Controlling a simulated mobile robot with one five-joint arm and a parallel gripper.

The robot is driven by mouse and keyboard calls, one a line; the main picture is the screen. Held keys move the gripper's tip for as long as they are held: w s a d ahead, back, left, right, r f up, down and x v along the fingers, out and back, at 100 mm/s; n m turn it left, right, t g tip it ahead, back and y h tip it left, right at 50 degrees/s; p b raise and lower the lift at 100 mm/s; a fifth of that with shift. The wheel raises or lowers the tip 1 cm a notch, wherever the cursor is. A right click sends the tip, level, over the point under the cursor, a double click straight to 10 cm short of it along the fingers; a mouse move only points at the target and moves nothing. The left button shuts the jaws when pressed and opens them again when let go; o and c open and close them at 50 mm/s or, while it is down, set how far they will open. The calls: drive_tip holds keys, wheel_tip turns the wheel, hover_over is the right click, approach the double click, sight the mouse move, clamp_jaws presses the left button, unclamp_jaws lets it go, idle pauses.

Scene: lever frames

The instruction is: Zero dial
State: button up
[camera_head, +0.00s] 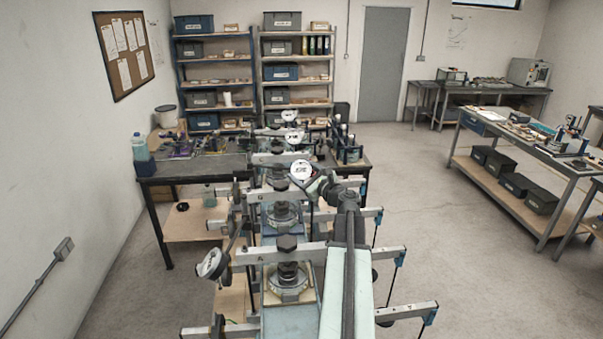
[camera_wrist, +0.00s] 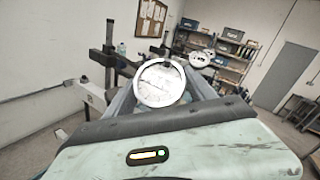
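Several lever frames stand in a row running away from me, with round white dials. The nearest dial (camera_head: 212,264) is tilted and sits left of its frame (camera_head: 330,253). A second dial (camera_head: 300,172) faces me above the frame behind it; two smaller dials (camera_head: 291,137) (camera_head: 289,115) show farther back. My gripper (camera_head: 318,187) is just right of and below the second dial. In the wrist view a white dial (camera_wrist: 163,83) shows between the two spread grey fingers of my gripper (camera_wrist: 162,92). I cannot tell whether they touch it. Its markings are too blurred to read.
A dark workbench (camera_head: 190,164) with tools stands behind and left of the frames. Shelves (camera_head: 298,75) with bins line the back wall. Another bench (camera_head: 540,148) stands at the right. The floor between the frames and the right bench is clear.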

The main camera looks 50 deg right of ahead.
drive_tip(key=c, duration=0.5)
drive_tip(key=n, duration=0.1)
drive_tip(key=y+p, duration=0.1)
drive_tip(key=r+n+y+p, duration=0.1)
drive_tip(key=shift+d+n, duration=0.25)
drive_tip(key=shift+n, duration=0.05)
drive_tip(key=shift+n+g+y+p, duration=0.4)
drive_tip(key=shift+n+y+p, duration=0.3)
drive_tip(key=shift+y+p, duration=0.1)
drive_tip(key=shift+f+n+g+y+p, duration=0.3)
drive_tip(key=shift+n+g+y+p, duration=0.15)
drive_tip(key=shift+n, duration=0.35)
drive_tip(key=shift+a+f, duration=0.15)
drive_tip(key=o, duration=1.4)
drive_tip(key=shift+c, duration=0.2)
drive_tip(key=shift+s, duration=0.1)
